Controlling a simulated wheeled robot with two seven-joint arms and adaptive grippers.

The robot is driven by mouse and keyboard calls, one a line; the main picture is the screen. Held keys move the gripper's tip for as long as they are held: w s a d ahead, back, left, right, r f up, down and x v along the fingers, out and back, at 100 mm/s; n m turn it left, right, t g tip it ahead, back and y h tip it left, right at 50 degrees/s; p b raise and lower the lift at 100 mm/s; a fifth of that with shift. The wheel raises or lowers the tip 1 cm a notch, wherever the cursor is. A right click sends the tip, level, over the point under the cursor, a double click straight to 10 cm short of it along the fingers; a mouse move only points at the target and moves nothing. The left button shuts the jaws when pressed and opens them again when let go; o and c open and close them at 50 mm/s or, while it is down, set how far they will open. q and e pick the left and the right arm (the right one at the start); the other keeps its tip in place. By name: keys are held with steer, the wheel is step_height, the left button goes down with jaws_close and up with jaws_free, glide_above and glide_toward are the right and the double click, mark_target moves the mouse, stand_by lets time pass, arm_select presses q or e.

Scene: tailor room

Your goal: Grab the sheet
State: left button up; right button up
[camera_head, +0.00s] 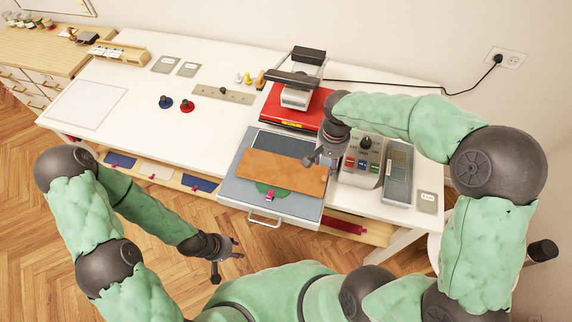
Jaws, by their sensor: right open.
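A brown-orange sheet (282,171) lies over the grey pull-out tray (302,205) of the machine on the table. Part of a green round shape (266,190) shows from under its front edge. My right gripper (319,160) is at the sheet's right end, with its fingers at the edge. It is open; whether it touches the sheet is hard to tell. My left gripper (226,260) is open and empty, in front of the table above the wooden floor. A white square sheet or panel (85,105) lies flat at the table's left end.
A red press (285,112) stands behind the tray. A control box (361,160) and a grey slotted unit (398,172) stand right of it. Blue and red round-based stamps (187,105) and a metal strip (223,94) lie mid-table. The table (185,140) is clear left of the tray.

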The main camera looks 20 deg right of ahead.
mark_target(324, 178)
steer(key=f, duration=0.9)
steer(key=shift+s+b, duration=0.2)
steer(key=shift+b, duration=0.1)
steer(key=shift+c, duration=0.2)
jaws_close()
